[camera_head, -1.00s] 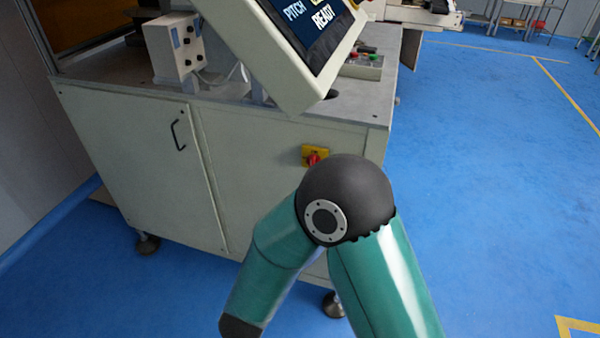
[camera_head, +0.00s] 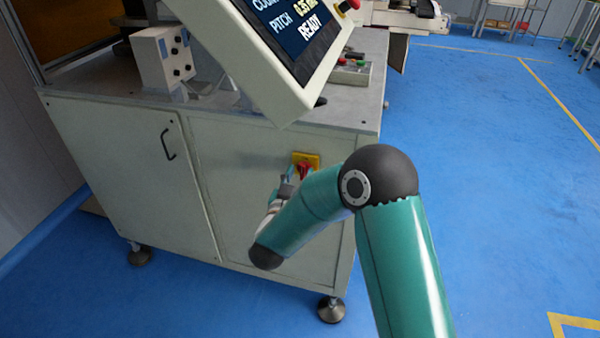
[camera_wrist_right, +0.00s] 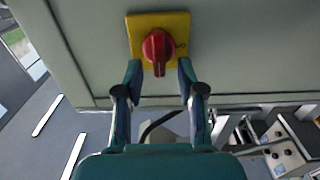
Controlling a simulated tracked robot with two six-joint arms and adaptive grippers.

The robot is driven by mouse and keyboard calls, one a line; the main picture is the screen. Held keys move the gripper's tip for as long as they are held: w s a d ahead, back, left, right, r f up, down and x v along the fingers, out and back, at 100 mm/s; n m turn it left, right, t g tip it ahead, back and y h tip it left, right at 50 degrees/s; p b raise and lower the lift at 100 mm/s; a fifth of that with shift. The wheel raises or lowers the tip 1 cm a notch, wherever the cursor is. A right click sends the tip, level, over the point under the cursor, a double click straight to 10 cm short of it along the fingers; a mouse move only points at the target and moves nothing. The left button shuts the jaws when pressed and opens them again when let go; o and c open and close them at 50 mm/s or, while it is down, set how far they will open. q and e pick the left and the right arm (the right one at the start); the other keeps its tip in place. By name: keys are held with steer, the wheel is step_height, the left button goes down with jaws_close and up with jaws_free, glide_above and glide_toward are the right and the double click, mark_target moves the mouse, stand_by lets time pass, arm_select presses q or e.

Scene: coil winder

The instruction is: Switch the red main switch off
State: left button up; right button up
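The red main switch (camera_head: 305,169) is a red rotary knob on a yellow plate (camera_head: 312,158), on the front panel of the machine cabinet. In the right wrist view the red knob (camera_wrist_right: 157,47) sits on its yellow plate (camera_wrist_right: 178,21), with its grip bar pointing down in the picture. My right gripper (camera_wrist_right: 158,72) is open, with one finger on either side of the knob's lower end. I cannot tell whether the fingers touch it. In the head view my right gripper (camera_head: 287,180) is small and partly hidden by my arm. My left gripper is out of view.
The pale cabinet (camera_head: 240,165) has a door with a black handle (camera_head: 167,144). A tilted display (camera_head: 285,50) reading READY overhangs the cabinet top. A button box (camera_head: 352,72) stands behind it. The blue floor on the right is clear.

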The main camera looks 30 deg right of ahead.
steer(key=shift+w+d, duration=0.35)
steer(key=shift+d, duration=0.1)
jaws_close()
steer(key=shift+a, duration=0.15)
